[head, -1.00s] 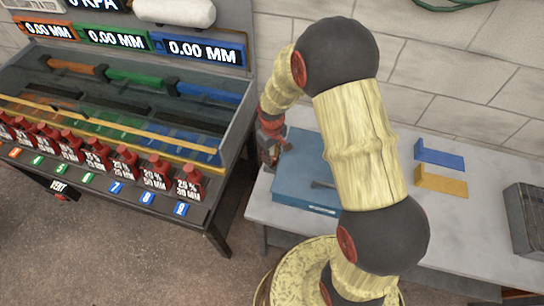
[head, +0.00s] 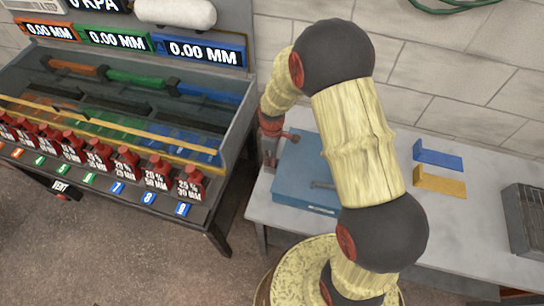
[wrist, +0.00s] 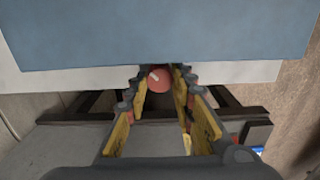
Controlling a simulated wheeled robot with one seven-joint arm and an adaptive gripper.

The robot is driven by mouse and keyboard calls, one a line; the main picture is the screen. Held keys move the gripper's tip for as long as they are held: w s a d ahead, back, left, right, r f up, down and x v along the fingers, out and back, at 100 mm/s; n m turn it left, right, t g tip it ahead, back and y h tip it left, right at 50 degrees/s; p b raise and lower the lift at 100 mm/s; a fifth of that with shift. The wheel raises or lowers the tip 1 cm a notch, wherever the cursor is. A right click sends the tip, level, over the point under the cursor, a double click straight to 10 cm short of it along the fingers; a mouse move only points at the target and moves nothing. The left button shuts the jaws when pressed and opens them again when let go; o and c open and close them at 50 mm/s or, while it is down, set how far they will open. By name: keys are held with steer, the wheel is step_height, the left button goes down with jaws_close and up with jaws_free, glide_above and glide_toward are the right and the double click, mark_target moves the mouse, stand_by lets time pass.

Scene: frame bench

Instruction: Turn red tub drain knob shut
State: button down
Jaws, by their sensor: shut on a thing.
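A round red knob (wrist: 159,80) with a short pale mark shows in the wrist view, between the tips of my gripper (wrist: 160,85). My gripper's yellow-sided fingers stand on either side of it and are shut on it. In the head view my gripper (head: 269,161) points down at the left end of the grey table, beside the blue case (head: 305,172). The knob cannot be made out there, and what it is mounted on is not clear. The blue surface (wrist: 160,30) fills the top of the wrist view.
The grey table (head: 455,225) carries a blue bracket (head: 438,158), a yellow bracket (head: 440,183) and a dark ribbed box (head: 525,220). At left stands a bench with red weights (head: 157,170), numbered tags and displays (head: 200,52). A narrow gap separates bench and table.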

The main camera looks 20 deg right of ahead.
steer(key=n, duration=0.4)
stand_by(0.5)
steer(key=c, duration=1.5)
jaws_free()
